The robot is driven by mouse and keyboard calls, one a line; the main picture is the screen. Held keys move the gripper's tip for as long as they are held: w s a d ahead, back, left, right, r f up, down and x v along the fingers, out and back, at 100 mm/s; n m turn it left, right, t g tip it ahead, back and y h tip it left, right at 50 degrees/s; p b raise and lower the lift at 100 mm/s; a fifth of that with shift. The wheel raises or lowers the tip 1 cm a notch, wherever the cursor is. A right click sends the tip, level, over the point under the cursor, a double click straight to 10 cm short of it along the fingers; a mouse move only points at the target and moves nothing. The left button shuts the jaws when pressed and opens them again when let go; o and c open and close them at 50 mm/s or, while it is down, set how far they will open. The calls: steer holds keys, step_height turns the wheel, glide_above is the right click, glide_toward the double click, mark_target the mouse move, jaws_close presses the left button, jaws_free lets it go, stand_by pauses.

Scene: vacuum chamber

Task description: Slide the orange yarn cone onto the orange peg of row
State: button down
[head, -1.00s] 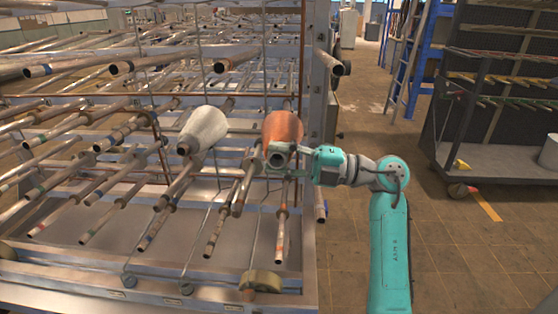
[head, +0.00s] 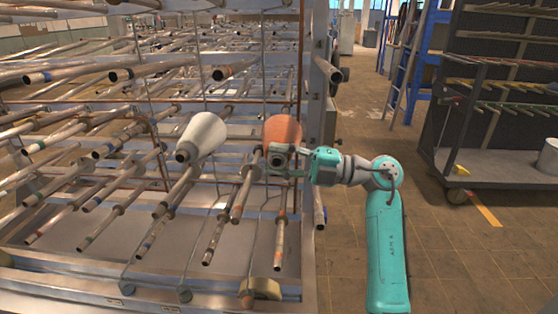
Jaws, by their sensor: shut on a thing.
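The orange yarn cone (head: 283,130) is in the head view, right of centre, at the right end of the rack. My gripper (head: 282,158) is shut on its narrow near end, with the wide end facing away into the rack. A peg with an orange band (head: 278,250) slants down toward the camera just below the cone. Its upper part runs up behind my gripper. I cannot tell whether the cone is around a peg or only in front of one.
A white cone (head: 203,137) sits on a peg to the left. Many bare pegs (head: 215,235) with coloured bands stick out around it. The rack's upright post (head: 318,110) is close to my gripper. Open floor (head: 450,250) lies right, before a dark cart (head: 490,165).

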steer(key=shift+w, duration=0.1)
stand_by(0.3)
steer(key=shift+w, duration=0.5)
steer(key=c, duration=0.6)
jaws_free()
steer(key=shift+o, duration=0.2)
steer(key=d+f, duration=0.1)
steer(key=d, duration=1.1)
steer(key=shift+s+f, duration=0.25)
steer(key=shift+f, duration=0.1)
